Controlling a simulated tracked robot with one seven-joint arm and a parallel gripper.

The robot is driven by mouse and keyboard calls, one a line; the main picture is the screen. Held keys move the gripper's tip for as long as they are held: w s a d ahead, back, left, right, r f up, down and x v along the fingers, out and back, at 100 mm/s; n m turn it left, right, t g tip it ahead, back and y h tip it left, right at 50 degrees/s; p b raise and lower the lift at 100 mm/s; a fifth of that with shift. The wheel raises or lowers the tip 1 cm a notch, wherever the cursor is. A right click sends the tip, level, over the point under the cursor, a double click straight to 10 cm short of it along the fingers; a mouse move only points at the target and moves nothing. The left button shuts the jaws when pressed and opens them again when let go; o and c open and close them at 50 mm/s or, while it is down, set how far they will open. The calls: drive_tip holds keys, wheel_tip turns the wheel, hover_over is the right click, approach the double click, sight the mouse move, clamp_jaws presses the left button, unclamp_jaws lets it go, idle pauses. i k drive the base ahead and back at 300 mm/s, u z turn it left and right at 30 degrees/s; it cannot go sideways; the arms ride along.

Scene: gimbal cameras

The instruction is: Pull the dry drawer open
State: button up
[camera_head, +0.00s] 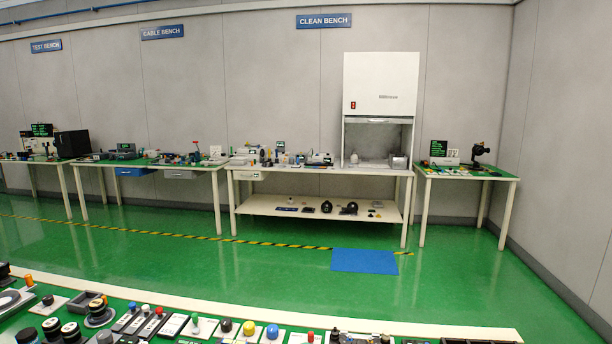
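Several small drawers hang under the benches along the far wall. A blue drawer front (132,171) and a grey drawer front (181,174) are under the green-topped cable bench (205,166). A pale drawer front (247,175) is under the left end of the white clean bench (335,171). All three look shut. Labels on them are too small to read, so I cannot tell which is the dry drawer. My gripper is not in view.
A bench edge (190,303) crowded with knobs and small parts runs along the bottom. Beyond it, green floor (230,275) is open, with a blue mat (365,260) and a striped floor line (180,234). A white hood (380,85) stands on the clean bench.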

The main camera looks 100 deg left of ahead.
sight(251, 173)
drive_tip(key=i, duration=3.35)
drive_tip(key=u, duration=3.3)
drive_tip(key=i, duration=1.5)
drive_tip(key=u, duration=0.1)
